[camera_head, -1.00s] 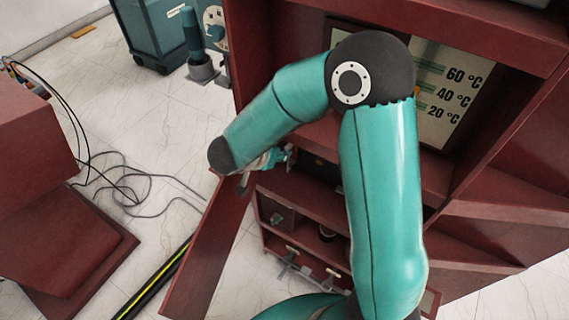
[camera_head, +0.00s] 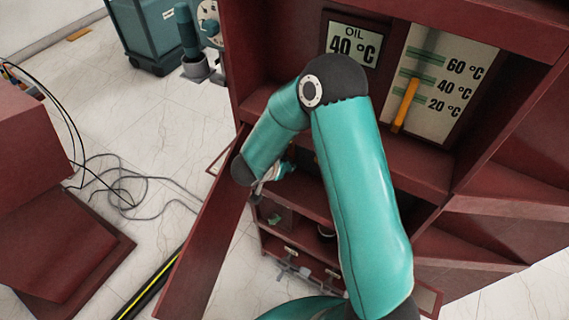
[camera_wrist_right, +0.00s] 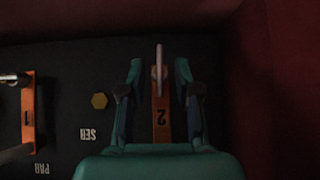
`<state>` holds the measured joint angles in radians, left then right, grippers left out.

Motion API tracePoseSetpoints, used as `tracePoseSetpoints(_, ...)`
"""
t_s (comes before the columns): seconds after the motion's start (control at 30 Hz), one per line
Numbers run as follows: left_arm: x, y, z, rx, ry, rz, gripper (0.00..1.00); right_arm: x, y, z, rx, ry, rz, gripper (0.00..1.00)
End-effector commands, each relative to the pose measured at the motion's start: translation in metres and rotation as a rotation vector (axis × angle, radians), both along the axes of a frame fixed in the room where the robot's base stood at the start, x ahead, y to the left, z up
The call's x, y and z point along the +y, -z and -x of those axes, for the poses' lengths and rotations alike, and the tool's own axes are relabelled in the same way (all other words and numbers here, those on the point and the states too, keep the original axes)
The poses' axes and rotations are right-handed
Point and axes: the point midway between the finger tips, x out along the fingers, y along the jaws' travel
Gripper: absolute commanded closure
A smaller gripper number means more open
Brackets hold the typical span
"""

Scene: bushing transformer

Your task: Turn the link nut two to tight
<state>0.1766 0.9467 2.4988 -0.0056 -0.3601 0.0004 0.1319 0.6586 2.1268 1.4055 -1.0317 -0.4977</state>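In the right wrist view, an orange link marked 2 (camera_wrist_right: 161,118) lies on a dark panel. A light grey pin-like part (camera_wrist_right: 158,60) stands at its upper end, and the nut (camera_wrist_right: 159,73) appears to sit there, dim and hard to make out. My right gripper (camera_wrist_right: 158,78) is open, one finger on each side of link two and its upper end. I cannot tell whether the fingers touch anything. In the head view my right gripper (camera_head: 272,176) is mostly hidden behind my forearm at the cabinet opening. My left gripper is not in view.
An orange link marked 1 (camera_wrist_right: 28,110) with metal posts and a yellow hexagon (camera_wrist_right: 99,100) lie to the left on the panel. A dark red wall (camera_wrist_right: 270,90) rises close on the right. The red cabinet (camera_head: 245,60) has an open door (camera_head: 205,240).

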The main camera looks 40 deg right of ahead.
Motion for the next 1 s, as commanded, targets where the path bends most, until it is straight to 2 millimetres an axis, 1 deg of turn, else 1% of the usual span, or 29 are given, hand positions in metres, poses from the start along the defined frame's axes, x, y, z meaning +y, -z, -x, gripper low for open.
tracePoseSetpoints(0.1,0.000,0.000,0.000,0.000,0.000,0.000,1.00,0.000,0.000,0.000,0.000,0.000,0.000,0.68)
tracePoseSetpoints(0.13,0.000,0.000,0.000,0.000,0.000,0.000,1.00,0.000,0.000,0.000,0.000,0.000,0.000,0.71)
tracePoseSetpoints(0.27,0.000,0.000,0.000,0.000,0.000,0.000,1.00,0.000,0.000,0.000,0.000,0.000,0.000,0.93)
tracePoseSetpoints(0.3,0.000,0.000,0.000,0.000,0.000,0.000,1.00,0.000,0.000,0.000,-0.001,-0.001,0.000,0.99)
tracePoseSetpoints(0.53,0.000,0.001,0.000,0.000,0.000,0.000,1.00,0.000,0.000,0.000,-0.004,-0.001,0.000,1.00)
tracePoseSetpoints(0.67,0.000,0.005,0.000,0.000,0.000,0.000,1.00,0.000,0.000,0.000,-0.021,-0.001,-0.005,1.00)
tracePoseSetpoints(0.87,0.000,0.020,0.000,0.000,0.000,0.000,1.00,-0.001,0.003,0.001,-0.093,-0.001,-0.025,1.00)
tracePoseSetpoints(1.0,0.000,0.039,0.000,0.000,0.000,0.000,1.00,-0.001,0.005,0.003,-0.181,-0.001,-0.050,1.00)
